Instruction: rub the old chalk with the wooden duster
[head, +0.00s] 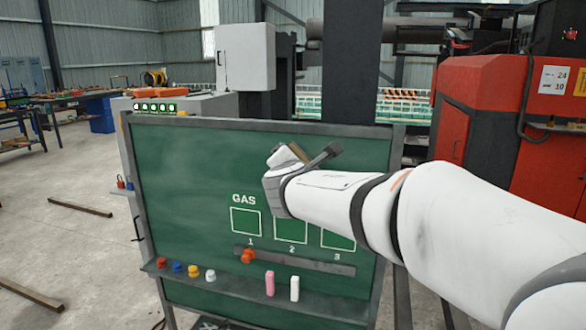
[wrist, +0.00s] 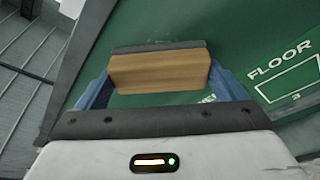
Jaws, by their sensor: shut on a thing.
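The wooden duster (wrist: 160,72) is a tan block with a dark grey pad along its far side. My gripper (wrist: 163,86) is shut on it, with a blue finger at each end of the block. The pad faces the green chalkboard (wrist: 240,30); I cannot tell whether it touches. In the head view my gripper (head: 303,154) is in front of the upper right part of the board (head: 180,170), and a little of the duster (head: 287,155) shows there. The old chalk is hard to make out; only faint pale smudges show on the green, and my arm hides part of the board.
A ledge (head: 235,285) along the board's bottom holds pink chalk (head: 269,283), white chalk (head: 294,287) and several coloured pieces. GAS (head: 244,199) and numbered boxes are painted above it. A red machine (head: 490,130) stands behind at right. The floor at left has loose bars (head: 80,207).

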